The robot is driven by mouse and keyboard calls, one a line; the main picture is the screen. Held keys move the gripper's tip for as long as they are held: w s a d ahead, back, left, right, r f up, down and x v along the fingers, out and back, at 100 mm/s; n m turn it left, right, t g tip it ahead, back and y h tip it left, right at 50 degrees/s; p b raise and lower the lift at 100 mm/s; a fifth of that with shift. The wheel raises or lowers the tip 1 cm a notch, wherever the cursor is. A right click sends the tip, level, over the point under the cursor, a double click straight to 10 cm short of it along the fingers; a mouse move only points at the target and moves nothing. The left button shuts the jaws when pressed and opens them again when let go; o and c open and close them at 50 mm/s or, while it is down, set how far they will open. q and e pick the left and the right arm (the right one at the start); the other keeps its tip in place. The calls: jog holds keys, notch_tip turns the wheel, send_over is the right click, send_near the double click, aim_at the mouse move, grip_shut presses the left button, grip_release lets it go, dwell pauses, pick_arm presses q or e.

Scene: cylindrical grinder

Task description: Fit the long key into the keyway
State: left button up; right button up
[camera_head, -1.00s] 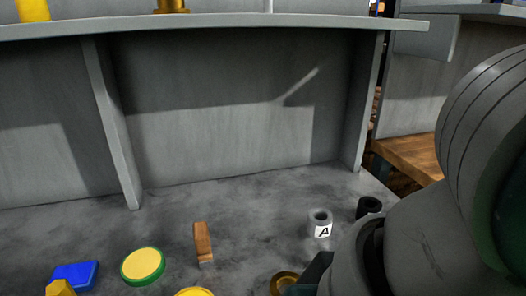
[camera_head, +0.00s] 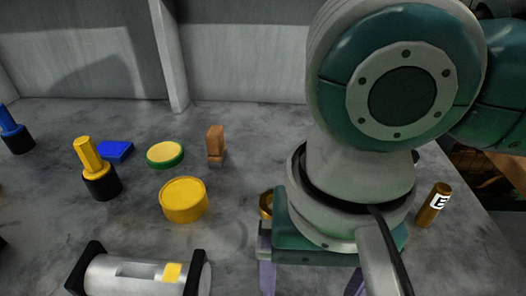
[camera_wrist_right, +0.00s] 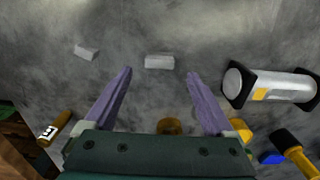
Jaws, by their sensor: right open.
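A silver shaft (camera_head: 135,275) lies on its side between black end supports at the bottom left of the head view. Its slot (camera_wrist_right: 286,95) shows at the right of the wrist view, with a yellow patch (camera_wrist_right: 260,94) beside or in it. Two small grey bars lie on the table in the wrist view: one (camera_wrist_right: 159,62) straight beyond my fingers, one (camera_wrist_right: 86,52) further left and turned. I cannot tell surely which is the long key. My right gripper (camera_wrist_right: 159,76) is open and empty, its fingertips on either side of the nearer bar in the picture. My left gripper is out of view.
A yellow cylinder (camera_head: 183,200), green-rimmed disc (camera_head: 165,154), blue block (camera_head: 115,151), brown block (camera_head: 216,145) and yellow-handled tool (camera_head: 97,170) stand behind the shaft. Table around the grey bars is clear.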

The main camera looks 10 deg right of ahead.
notch_tip(320, 180, down, 4)
jog(key=shift+s+f+b, duration=0.15)
jog(key=shift+f+b, duration=0.1)
jog(key=shift+b, duration=0.4)
grip_shut()
